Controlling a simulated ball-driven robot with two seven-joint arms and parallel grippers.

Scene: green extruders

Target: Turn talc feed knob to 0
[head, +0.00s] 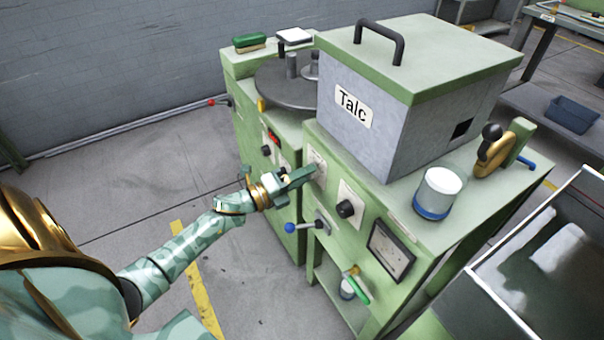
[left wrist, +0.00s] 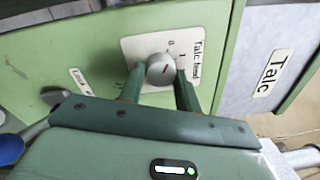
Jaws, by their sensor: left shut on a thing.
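The talc feed knob (left wrist: 161,69) is a round grey knob with a small red mark. It sits on a white plate (left wrist: 135,46) lettered "Talc feed", on the green machine's front. Scale figures show above and beside the knob, but I cannot tell for sure which one the red mark points at. My left gripper (left wrist: 158,88) is shut on the knob, one green finger on each side. In the head view my left gripper (head: 308,174) reaches the panel below the Talc box and hides the knob. My right gripper is not in view.
The grey Talc box (head: 350,108) stands on the green machine. A black knob (head: 346,209), a blue-tipped lever (head: 290,227) and a dial gauge (head: 390,250) are on the same front. A white and blue jar (head: 437,190) stands on top. The floor to the left is clear.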

